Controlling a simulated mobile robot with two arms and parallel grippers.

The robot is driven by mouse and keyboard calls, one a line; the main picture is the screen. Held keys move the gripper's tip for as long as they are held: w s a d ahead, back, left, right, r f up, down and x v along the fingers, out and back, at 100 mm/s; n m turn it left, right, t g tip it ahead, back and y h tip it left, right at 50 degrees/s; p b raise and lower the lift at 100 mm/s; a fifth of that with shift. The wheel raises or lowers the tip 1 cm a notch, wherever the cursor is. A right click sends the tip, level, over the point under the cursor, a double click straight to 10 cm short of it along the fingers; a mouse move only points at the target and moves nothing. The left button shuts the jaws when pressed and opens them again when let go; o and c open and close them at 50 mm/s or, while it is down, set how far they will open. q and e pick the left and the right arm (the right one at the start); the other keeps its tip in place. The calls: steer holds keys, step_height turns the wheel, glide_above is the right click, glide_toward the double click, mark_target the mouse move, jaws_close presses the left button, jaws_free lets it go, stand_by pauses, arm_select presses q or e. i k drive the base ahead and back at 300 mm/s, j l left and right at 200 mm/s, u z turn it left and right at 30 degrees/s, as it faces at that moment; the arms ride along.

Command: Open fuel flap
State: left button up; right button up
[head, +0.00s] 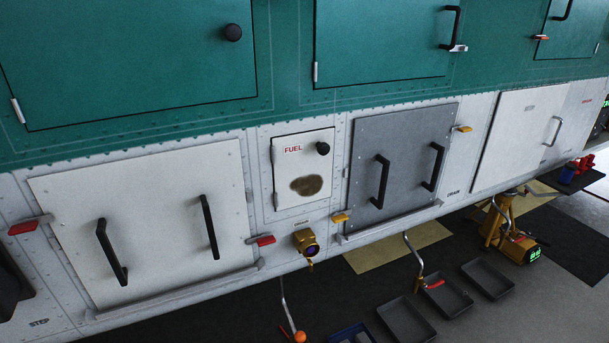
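The fuel flap (303,168) is a small, near-square white panel in the middle of the helicopter's side, marked FUEL in red. It sits closed in its frame. A round black knob (323,148) is at its upper right corner, and a brown stain (307,185) is on its lower part. A thin hinge-like strip shows along its left edge. Neither of my grippers can be made out in the head view. A dark shape at the far left edge cannot be told for sure.
A white panel (150,195) with two black handles is left of the flap; a grey panel (398,125) with two handles is right. A brass fitting (306,242) sticks out below. Dark trays (406,318) and a yellow jack (497,222) stand on the floor.

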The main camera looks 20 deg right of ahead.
mark_target(303, 162)
steer(key=z, duration=0.95)
